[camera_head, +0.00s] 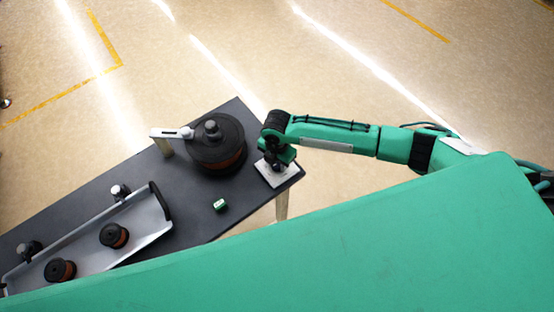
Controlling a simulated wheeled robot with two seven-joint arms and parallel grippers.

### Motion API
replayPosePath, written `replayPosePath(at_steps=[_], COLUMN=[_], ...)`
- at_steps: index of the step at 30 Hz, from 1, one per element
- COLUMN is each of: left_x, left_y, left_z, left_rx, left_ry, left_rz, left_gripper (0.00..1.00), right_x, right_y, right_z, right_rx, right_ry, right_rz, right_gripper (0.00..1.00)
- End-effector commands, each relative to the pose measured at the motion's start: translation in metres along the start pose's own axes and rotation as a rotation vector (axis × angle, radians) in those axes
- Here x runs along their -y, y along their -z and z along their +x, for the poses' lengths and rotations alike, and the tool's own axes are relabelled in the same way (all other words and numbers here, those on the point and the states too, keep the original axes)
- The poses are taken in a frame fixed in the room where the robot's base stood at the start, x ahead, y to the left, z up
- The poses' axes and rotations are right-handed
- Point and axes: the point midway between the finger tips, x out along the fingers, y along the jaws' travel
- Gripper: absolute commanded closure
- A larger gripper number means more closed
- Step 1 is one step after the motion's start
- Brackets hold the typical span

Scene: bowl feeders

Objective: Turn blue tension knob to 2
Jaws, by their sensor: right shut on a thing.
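My right gripper (277,165) points down at the right end of the dark table, over a small pale plate (283,179). It is shut on a small knob on that plate, and the gripper hides nearly all of the knob. I cannot make out the knob's blue colour, its pointer or any number. My left gripper is out of view.
A large dark spool (213,135) with a brown winding stands left of my right gripper, beside a pale bracket (168,134). A small green item (220,205) lies on the table (180,190). A grey tray (150,222) holds two small spools (114,236) at left.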

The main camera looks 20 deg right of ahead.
Motion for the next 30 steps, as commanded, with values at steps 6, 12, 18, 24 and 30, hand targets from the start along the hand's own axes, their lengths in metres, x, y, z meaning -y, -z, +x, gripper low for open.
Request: replayPosePath(at_steps=[6, 12, 18, 24, 30], left_x=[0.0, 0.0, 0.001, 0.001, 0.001], left_y=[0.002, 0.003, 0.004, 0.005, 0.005], left_z=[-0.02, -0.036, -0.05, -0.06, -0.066], left_rx=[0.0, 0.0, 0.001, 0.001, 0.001], left_ry=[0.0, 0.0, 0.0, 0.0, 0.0], left_rz=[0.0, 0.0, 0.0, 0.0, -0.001], left_gripper=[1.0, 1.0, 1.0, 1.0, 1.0], right_x=[0.0, 0.0, 0.0, 0.0, -0.001], right_y=[0.0, 0.0, 0.001, 0.001, -0.001], right_z=[-0.004, -0.004, -0.004, -0.003, -0.002], right_rx=[-0.002, -0.002, -0.002, -0.002, 0.0], right_ry=[0.001, 0.001, 0.002, 0.0, -0.001], right_rz=[0.16, 0.342, 0.512, 0.647, 0.736], right_gripper=[0.87, 0.87, 0.87, 0.87, 0.87])
